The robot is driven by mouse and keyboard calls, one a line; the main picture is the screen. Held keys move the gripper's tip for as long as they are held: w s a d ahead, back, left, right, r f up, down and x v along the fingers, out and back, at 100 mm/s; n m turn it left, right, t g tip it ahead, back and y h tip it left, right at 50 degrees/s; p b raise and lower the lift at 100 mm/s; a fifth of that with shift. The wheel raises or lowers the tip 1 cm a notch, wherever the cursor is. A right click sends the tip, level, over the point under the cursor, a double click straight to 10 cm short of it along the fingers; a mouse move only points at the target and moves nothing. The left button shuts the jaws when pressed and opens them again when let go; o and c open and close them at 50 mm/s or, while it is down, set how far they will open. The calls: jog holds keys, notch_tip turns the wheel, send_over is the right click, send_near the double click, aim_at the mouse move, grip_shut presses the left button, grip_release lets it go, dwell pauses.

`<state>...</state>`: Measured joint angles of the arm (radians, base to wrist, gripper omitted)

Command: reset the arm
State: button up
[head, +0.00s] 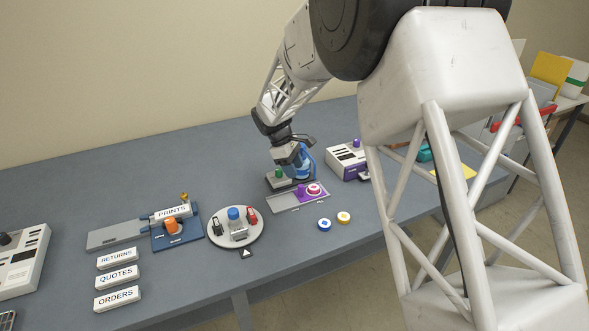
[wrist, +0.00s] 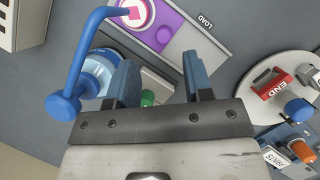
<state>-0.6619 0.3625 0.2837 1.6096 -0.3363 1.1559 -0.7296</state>
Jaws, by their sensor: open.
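My gripper (head: 298,158) hangs over the back middle of the blue-grey table in the head view. In the wrist view my gripper (wrist: 160,65) has its two fingers apart, with nothing held between them. A blue device with a bent bar and round knob (wrist: 63,106) is beside the left finger; it also shows behind my gripper in the head view (head: 303,170). A green knob (wrist: 148,97) shows below, between the fingers. I cannot tell whether the fingers touch the blue device.
Blue and yellow discs (head: 324,224) lie in front. A white round turntable (head: 222,241), the PRINTS unit (head: 171,213) and label blocks (head: 118,258) are left. A white box with a purple knob (head: 346,163) is right.

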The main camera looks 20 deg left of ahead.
jog(key=s+d+r+m+y, duration=0.1)
jog(key=s+d+r+m, duration=0.25)
jog(key=d+r, duration=0.45)
jog(key=s+d+r+m+y, duration=0.15)
jog(key=s+d+r, duration=0.3)
jog(key=d, duration=0.75)
jog(key=s+d+r+m, duration=0.4)
jog(key=d+r, duration=0.2)
jog(key=d, duration=0.4)
jog(key=s+d+m+t, duration=0.1)
jog(key=s+d+m, duration=0.2)
jog(key=s, duration=0.6)
jog(key=s+d+m+y, duration=0.1)
jog(key=s+d+m, duration=0.2)
jog(key=s+d, duration=0.5)
jog(key=s+d+m+t+y, duration=0.1)
jog(key=s+d+m, duration=0.2)
jog(key=s+d, duration=0.3)
jog(key=shift+s+d+f+t, duration=0.25)
jog(key=shift+s+t, duration=0.05)
jog(key=shift+s, duration=2.05)
